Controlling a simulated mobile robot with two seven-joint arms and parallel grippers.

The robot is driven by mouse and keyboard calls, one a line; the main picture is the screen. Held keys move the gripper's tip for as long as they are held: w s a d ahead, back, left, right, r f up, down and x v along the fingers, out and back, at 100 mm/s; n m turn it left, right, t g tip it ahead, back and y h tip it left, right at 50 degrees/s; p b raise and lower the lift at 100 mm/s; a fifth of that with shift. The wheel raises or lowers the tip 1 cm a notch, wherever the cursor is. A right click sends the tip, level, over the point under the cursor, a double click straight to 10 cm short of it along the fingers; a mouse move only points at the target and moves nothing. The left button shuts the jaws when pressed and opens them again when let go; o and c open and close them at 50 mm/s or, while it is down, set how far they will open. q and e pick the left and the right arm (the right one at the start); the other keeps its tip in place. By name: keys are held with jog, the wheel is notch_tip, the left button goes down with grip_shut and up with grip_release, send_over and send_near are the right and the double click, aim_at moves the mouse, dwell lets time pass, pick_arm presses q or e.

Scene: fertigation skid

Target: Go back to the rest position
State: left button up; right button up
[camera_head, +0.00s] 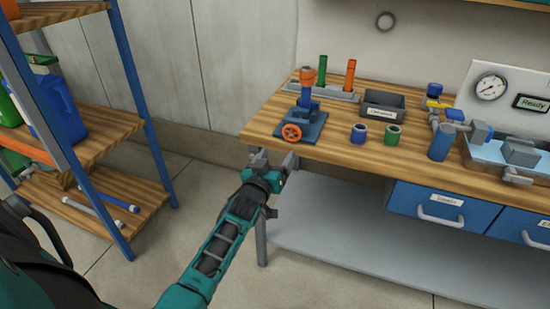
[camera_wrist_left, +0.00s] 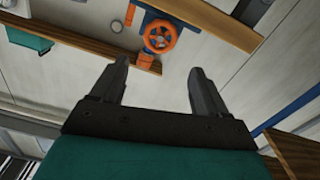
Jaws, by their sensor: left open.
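My left gripper (camera_head: 273,163) is in front of the workbench's left front corner, with its arm coming up from below. In the left wrist view its two fingers (camera_wrist_left: 157,88) are spread apart with nothing between them. A blue device with an orange handwheel (camera_head: 291,132) stands on the bench just beyond the gripper. The orange wheel also shows in the left wrist view (camera_wrist_left: 161,36), past the fingertips and apart from them. My right gripper is in neither view.
The wooden workbench (camera_head: 330,150) holds a grey bin (camera_head: 383,105), blue and green rings, a rack with green and orange tubes, and a gauge panel (camera_head: 500,88). Blue drawers (camera_head: 440,205) hang below. A blue-framed shelf (camera_head: 133,88) stands left. Floor between them is clear.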

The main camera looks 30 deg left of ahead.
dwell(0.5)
pick_arm(q)
jog(key=s+d+f+m+g+h, duration=0.2)
jog(key=s+d+f, duration=0.2)
jog(key=s, duration=0.4)
jog(key=s+d+f+m+g+h, duration=0.2)
jog(key=s+d+f+m, duration=0.1)
jog(key=s+d, duration=0.4)
jog(key=s+d+f+m+g+h, duration=0.2)
jog(key=s+d+f, duration=0.4)
jog(key=s, duration=0.4)
jog(key=shift+s+g, duration=0.3)
jog(key=shift+g, duration=0.1)
